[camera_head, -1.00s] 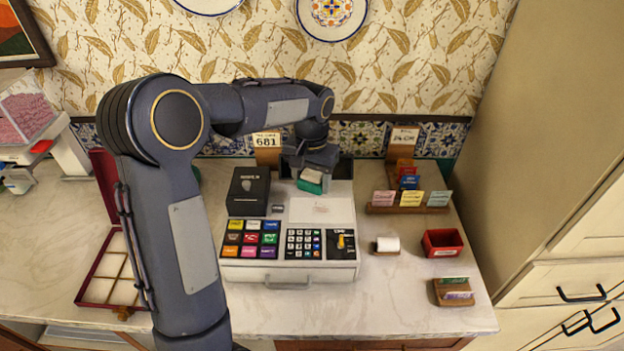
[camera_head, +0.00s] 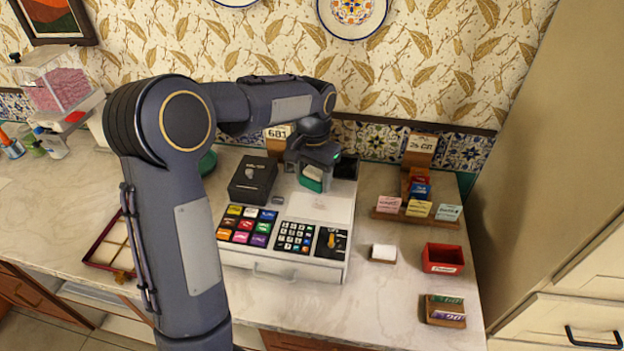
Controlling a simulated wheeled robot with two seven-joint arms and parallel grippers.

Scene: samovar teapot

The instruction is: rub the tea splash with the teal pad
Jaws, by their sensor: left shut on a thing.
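I cannot tell whether the pad touches the panel. I cannot make out a tea splash clearly; part of the panel is hidden behind the pad and gripper. My right gripper is not in view.
A black box (camera_head: 253,180) and coloured keys (camera_head: 248,225) are left of the panel. To the right stand a card rack (camera_head: 417,208), a red box (camera_head: 443,258), a small white block (camera_head: 383,253) and a card holder (camera_head: 445,310). My left arm hides part of the counter.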

